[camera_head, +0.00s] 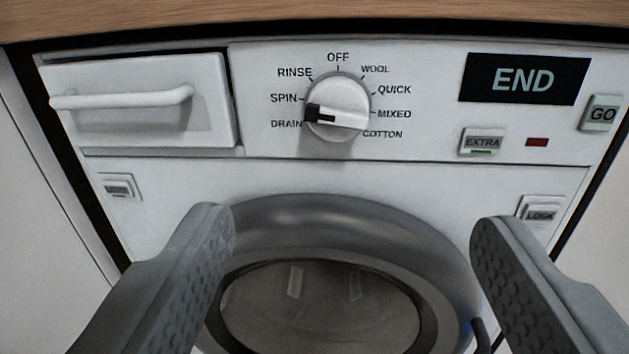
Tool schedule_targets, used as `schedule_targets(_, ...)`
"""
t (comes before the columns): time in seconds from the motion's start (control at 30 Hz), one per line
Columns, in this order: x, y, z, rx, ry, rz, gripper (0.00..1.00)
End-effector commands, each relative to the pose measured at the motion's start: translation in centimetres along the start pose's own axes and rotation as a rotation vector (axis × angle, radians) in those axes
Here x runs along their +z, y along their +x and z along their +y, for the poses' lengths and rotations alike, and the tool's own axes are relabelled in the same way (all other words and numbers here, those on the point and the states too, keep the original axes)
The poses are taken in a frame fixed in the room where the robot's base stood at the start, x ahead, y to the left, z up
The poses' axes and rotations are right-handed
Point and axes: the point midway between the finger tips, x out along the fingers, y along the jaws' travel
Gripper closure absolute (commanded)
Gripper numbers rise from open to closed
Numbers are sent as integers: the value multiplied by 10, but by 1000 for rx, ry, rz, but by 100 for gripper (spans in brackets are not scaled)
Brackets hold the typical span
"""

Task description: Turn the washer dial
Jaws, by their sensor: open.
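The washer dial (345,98) is a round white knob with a black pointer mark on its left side. The mark points left, between the SPIN and DRAIN labels. Printed around it are OFF, WOOL, QUICK, MIXED, COTTON, DRAIN, SPIN and RINSE. The washer (400,180) is white, and its display (524,79) reads END. My gripper (350,225) is open and empty, its two grey dimpled fingers wide apart in the foreground. In the picture the fingertips lie below the dial, over the round door, and neither finger touches the dial.
A white drawer with a bar handle (125,98) is left of the dial. GO (601,113), EXTRA (482,142) and LOCK (540,212) buttons are on the right. The grey round door (340,215) is below. A wooden worktop edge (310,15) runs above the panel.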

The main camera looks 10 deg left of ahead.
Motion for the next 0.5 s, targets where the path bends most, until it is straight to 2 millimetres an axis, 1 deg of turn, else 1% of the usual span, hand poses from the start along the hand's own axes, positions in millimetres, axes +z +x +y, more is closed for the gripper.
schedule_targets(0.03, 8, 0, -4, 5, -9, -1, 29)
schedule_targets(0.1, 15, -1, -7, 11, -18, 0, 29)
schedule_targets(0.27, 19, 2, -9, 17, -26, 3, 29)
schedule_targets(0.37, 19, 11, -8, 19, -25, 4, 29)
schedule_targets(0.5, 19, 32, -8, 19, -25, 3, 29)
